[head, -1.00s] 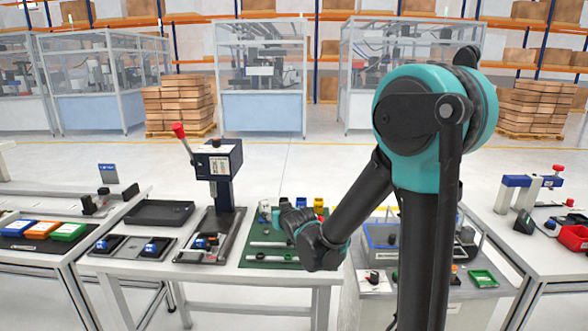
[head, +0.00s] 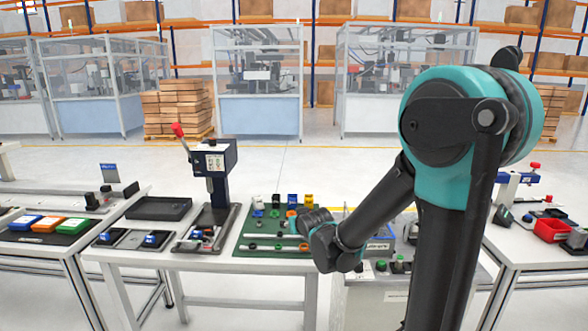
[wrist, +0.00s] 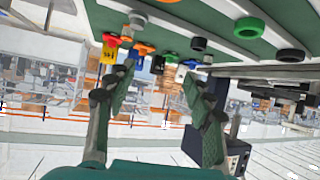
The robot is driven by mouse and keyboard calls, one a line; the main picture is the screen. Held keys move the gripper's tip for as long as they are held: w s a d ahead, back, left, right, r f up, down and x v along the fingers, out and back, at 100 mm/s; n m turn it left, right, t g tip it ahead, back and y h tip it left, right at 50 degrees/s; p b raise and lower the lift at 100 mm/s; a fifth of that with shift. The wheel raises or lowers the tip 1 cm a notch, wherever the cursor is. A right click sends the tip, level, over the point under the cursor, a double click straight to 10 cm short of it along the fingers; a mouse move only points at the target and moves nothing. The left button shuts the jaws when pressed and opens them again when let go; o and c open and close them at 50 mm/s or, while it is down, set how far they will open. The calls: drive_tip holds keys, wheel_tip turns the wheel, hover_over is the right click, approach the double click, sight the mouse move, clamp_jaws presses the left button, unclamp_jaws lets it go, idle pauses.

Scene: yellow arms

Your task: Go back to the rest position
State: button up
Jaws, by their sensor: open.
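In the head view, my arm stands at the right, its forearm reaching down-left to the wrist over the right end of the middle table (head: 230,264). My gripper's fingers are hidden there behind the wrist. In the wrist view, the two dark fingers of my gripper (wrist: 158,75) are spread apart with nothing held between them. That view is upside down, with a green mat (wrist: 172,32) and its parts beyond the fingertips. In the head view the green mat (head: 246,246) lies left of my wrist.
A press (head: 217,160) with a red lever stands upright beside the mat. An empty-looking black tray (head: 158,208) lies left of it. A red bin (head: 552,230) sits on the right table. Small coloured blocks and rings lie on the mat.

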drive_tip(key=s+d, duration=0.1)
drive_tip(key=d, duration=0.2)
drive_tip(key=s+d+f+m+g+h, duration=0.1)
drive_tip(key=s+d, duration=0.1)
drive_tip(key=d, duration=0.2)
drive_tip(key=s+d+h, duration=0.1)
drive_tip(key=d, duration=0.2)
drive_tip(key=shift+s+d+f+m+g, duration=0.25)
drive_tip(key=shift+s+f+m+g, duration=0.05)
drive_tip(key=shift+s+g, duration=0.1)
drive_tip(key=s+d+f+m+g+h, duration=0.1)
drive_tip(key=s+d+f+g, duration=0.15)
drive_tip(key=s+d, duration=0.55)
drive_tip(key=s+f+g, duration=0.1)
drive_tip(key=s+f, duration=0.2)
drive_tip(key=s, duration=0.4)
drive_tip(key=s+f+g, duration=0.2)
drive_tip(key=s+f, duration=0.2)
drive_tip(key=s, duration=0.3)
drive_tip(key=shift+d+f, duration=0.15)
drive_tip(key=shift+f, duration=0.1)
drive_tip(key=shift+w, duration=0.1)
drive_tip(key=shift+c, duration=0.2)
